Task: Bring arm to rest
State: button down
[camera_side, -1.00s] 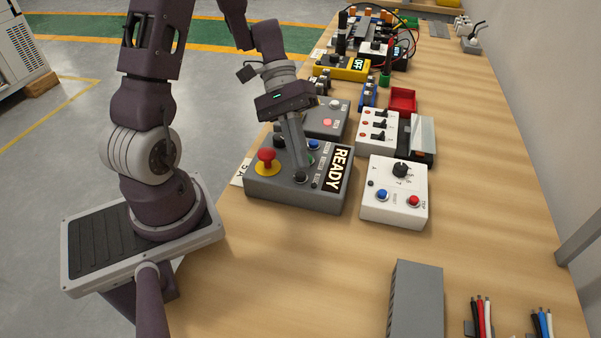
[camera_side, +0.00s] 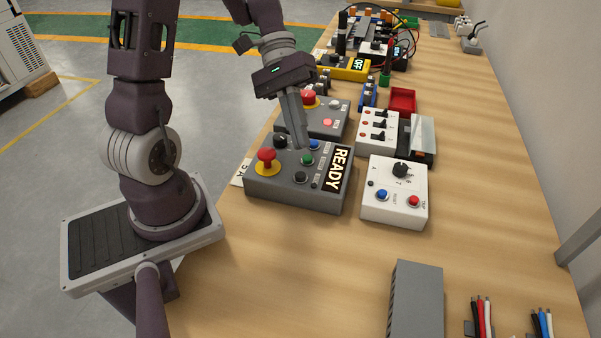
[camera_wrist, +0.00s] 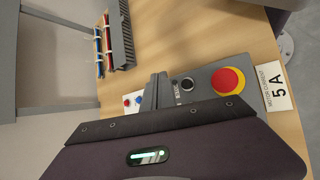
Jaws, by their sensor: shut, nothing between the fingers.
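My gripper (camera_side: 301,142) is shut and empty, fingers pointing down, in the side view. Its tips are over the far part of the grey control box (camera_side: 290,197), near its blue button (camera_side: 313,144); I cannot tell whether they touch it. The box has a red mushroom button on yellow (camera_side: 266,158), black and green buttons, and a READY display (camera_side: 337,168). In the wrist view, the gripper body fills the bottom, and the fingers (camera_wrist: 158,88) stand in front of the box, hiding part of it. The red button (camera_wrist: 227,81) and a black button (camera_wrist: 187,84) show there.
A white box with a knob (camera_side: 396,190) stands right of the grey box. Behind are a second grey box (camera_side: 328,120), a white switch box (camera_side: 378,131) and a red tray (camera_side: 402,100). A grey duct (camera_side: 415,300) lies in front. Bare wood lies between them.

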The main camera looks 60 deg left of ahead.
dwell(0.4)
jog(key=s+d+r+m+t+y, duration=0.3)
jog(key=s+r+m+t+y, duration=0.4)
jog(key=s+r+y, duration=0.2)
jog(key=shift+s+d+r, duration=0.3)
jog(key=shift+s+d, duration=0.05)
jog(key=shift+s, duration=0.25)
jog(key=c, duration=2.2)
grip_release()
